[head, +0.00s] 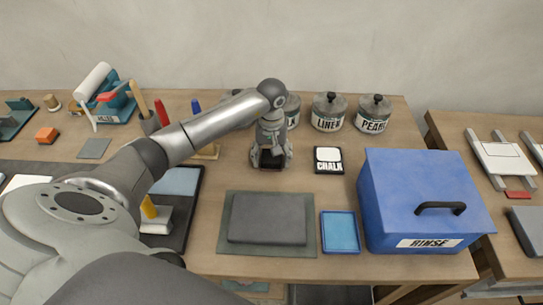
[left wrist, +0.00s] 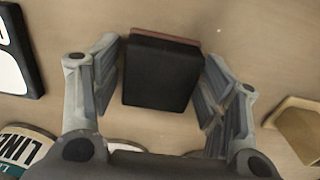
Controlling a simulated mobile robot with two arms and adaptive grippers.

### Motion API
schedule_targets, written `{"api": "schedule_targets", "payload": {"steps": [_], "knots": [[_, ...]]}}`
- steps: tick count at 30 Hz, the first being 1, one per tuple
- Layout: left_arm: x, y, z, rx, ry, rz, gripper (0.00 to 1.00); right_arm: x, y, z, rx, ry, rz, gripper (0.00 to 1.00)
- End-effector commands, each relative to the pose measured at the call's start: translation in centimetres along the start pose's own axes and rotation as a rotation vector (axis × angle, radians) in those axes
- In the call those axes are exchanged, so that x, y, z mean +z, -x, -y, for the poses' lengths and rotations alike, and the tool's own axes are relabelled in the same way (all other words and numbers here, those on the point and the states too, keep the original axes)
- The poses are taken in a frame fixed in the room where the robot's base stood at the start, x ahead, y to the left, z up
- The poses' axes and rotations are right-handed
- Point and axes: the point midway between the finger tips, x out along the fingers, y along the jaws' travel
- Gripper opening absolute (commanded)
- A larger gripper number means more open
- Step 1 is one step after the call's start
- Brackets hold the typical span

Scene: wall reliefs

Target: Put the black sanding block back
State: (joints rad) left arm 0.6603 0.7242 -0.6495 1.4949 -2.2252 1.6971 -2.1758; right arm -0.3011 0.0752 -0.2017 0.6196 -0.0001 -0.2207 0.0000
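The black sanding block (left wrist: 160,75) sits between the fingers of my left gripper (left wrist: 163,90) in the left wrist view, with a reddish strip along its far edge. Narrow gaps show between the block and both fingers, so the gripper looks open around it. In the head view my left gripper (head: 271,158) points down over the table, with the block (head: 270,162) partly hidden between its fingers. My right gripper is not in view.
A black-framed CHALK tile (head: 328,160) lies just right of my gripper. Labelled tins, including LINEN (head: 328,112) and PEARL (head: 373,113), stand behind. A grey slab on a mat (head: 228,246), a blue tray (head: 340,232) and a blue RINSE box (head: 415,190) are nearer.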

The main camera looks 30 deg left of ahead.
Motion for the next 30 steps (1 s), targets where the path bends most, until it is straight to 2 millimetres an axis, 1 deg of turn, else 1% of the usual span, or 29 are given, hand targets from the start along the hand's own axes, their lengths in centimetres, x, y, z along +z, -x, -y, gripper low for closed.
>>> {"api": "schedule_targets", "payload": {"steps": [9, 13, 14, 17, 24, 27, 30], "knots": [[0.0, 0.0, 0.0, 0.0, 0.0, 0.001, 0.75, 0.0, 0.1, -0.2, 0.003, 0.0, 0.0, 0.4], [0.1, 0.6, 0.0, 0.0, 0.0, 0.002, 0.75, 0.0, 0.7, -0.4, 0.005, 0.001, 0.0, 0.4], [-0.1, 0.7, 0.0, 0.001, 0.0, -0.001, 0.75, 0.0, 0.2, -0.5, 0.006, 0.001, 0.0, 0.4], [-0.2, 2.4, 0.0, 0.002, 0.0, -0.005, 0.75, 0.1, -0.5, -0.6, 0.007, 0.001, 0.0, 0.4], [-0.1, 7.8, 0.0, 0.002, 0.0, -0.006, 0.75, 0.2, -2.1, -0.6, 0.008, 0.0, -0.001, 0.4], [-0.1, 9.6, 0.0, 0.002, 0.001, -0.004, 0.75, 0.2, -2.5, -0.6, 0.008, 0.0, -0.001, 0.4], [-0.1, 10.9, 0.0, 0.001, 0.001, -0.003, 0.75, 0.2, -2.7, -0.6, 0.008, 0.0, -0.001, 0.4]]}}
